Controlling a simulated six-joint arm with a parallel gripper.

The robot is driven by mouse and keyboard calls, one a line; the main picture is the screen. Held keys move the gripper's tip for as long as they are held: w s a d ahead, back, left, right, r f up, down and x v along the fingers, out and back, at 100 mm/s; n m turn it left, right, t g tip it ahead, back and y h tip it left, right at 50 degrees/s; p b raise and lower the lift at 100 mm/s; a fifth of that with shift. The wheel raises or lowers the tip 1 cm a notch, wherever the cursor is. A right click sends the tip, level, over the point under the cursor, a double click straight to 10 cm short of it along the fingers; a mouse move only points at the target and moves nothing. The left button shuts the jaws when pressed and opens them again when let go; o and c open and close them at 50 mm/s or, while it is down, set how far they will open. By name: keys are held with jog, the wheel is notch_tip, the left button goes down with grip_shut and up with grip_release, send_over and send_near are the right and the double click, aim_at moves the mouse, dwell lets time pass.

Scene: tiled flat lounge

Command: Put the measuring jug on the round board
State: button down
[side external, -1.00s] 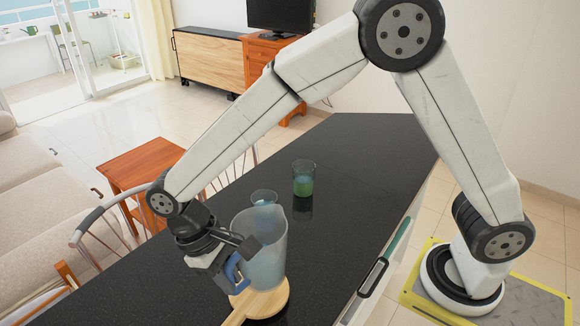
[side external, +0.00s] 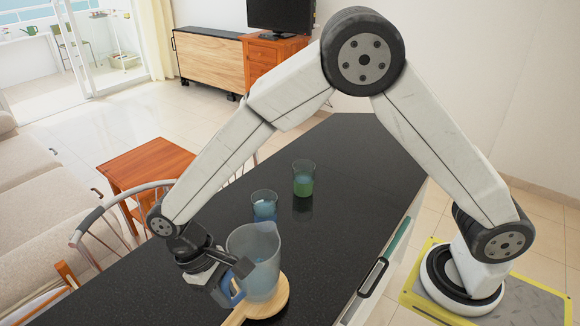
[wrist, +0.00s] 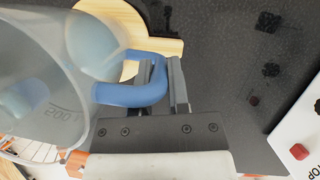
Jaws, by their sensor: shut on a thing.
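The measuring jug (side external: 256,262) is a clear, pale-blue vessel with a blue handle (wrist: 130,97). It stands about upright in the side view, its base over the round wooden board (side external: 277,301). I cannot tell for sure whether the base touches the board. My gripper (side external: 236,279) is shut on the jug's handle, on the jug's left side. In the wrist view, the fingers (wrist: 165,80) close around the handle, the jug fills the left, and part of the board (wrist: 171,46) shows behind it. The jug hides much of the board.
The board lies on a dark countertop (side external: 340,190). A glass with blue contents (side external: 264,206) stands just behind the jug, and one with green contents (side external: 303,179) farther back. A metal-railed chair (side external: 100,225) is beyond the left edge. The counter's back right is clear.

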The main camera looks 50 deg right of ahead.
jog(key=shift+f, duration=0.1)
jog(key=c, duration=0.6)
grip_release()
jog(key=v, duration=1.2)
